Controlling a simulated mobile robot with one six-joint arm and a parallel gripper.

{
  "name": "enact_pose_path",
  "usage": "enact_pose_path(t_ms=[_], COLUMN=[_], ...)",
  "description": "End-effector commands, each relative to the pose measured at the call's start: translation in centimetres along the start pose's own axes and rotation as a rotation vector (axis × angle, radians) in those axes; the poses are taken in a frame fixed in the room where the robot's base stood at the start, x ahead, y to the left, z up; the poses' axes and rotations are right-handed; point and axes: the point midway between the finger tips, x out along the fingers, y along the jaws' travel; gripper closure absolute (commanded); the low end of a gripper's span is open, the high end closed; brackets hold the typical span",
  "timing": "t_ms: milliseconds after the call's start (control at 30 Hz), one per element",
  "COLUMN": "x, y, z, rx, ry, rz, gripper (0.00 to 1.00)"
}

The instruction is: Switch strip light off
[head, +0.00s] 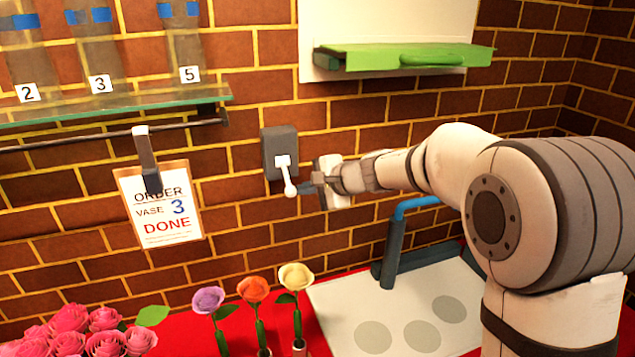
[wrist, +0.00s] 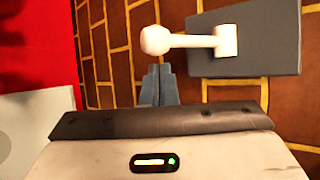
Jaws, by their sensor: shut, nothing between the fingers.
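The light switch is a dark grey plate (head: 279,152) on the brick wall with a white lever (head: 288,178). In the head view the lever slants downward and ends in a round knob. In the wrist view the plate (wrist: 243,42) and the lever (wrist: 195,41) show at the top, with the knob toward the left. My gripper (head: 305,188) is shut and empty, just right of the knob in the head view. Its fingertips (wrist: 158,82) show close beside the knob in the wrist view; I cannot tell whether they touch it. The strip light itself is not clearly in view.
An order card (head: 160,205) hangs from a rail at left. A glass shelf (head: 120,103) with numbered vases is above it. A green shelf (head: 405,57) is at upper right. Purple (head: 208,300), orange (head: 253,289) and cream roses (head: 296,277) stand below by a white board (head: 335,305).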

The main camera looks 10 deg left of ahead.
Motion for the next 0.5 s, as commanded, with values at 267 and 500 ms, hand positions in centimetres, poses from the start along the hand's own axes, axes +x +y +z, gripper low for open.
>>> enact_pose_path(t_ms=[267, 500], x=[-0.43, -0.42], y=[0.04, 0.04], z=[1.28, 1.27], rx=[0.001, 0.001], ry=[-0.001, -0.001], rz=[0.000, 0.001], gripper=[1.00, 1.00])
